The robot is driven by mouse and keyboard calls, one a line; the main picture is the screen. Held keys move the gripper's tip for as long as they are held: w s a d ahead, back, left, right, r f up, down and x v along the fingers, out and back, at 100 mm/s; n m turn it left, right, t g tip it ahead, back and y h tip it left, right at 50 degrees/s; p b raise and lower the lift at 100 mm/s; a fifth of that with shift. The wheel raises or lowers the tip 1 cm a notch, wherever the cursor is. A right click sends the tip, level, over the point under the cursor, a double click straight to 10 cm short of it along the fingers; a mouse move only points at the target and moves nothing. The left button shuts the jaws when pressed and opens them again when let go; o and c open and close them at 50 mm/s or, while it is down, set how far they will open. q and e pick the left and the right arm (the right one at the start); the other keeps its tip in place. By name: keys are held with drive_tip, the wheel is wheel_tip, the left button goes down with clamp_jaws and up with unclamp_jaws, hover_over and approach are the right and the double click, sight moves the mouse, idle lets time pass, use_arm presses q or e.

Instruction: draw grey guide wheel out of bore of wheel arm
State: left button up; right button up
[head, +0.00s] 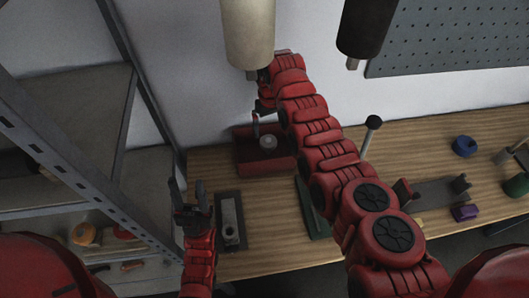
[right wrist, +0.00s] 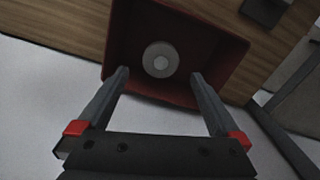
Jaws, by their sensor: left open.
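A grey round wheel with a pale hub (head: 268,142) sits inside a red square tray (head: 283,164) on the bench; in the right wrist view the wheel (right wrist: 161,60) lies between and beyond the fingertips. My right gripper (head: 268,117) is over the tray, its fingers wide apart and empty; it also shows in the right wrist view (right wrist: 160,74). A grey bar-like part (head: 229,215), possibly the wheel arm, lies on a dark plate with a round feature at its near end. I cannot tell whether a wheel sits there. My left gripper (head: 188,198) is open, just left of this plate.
A metal shelf rack (head: 60,130) stands left of the bench. A cream cylinder (head: 247,35) and a black one (head: 364,28) hang above. A black-knobbed lever (head: 373,123), a blue part (head: 465,146) and a purple part (head: 465,212) are to the right.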

drive_tip(key=shift+r, duration=0.4)
wheel_tip(320, 180, up, 17)
drive_tip(key=p, duration=0.4)
drive_tip(key=shift+f, duration=0.15)
drive_tip(key=shift+f, duration=0.15)
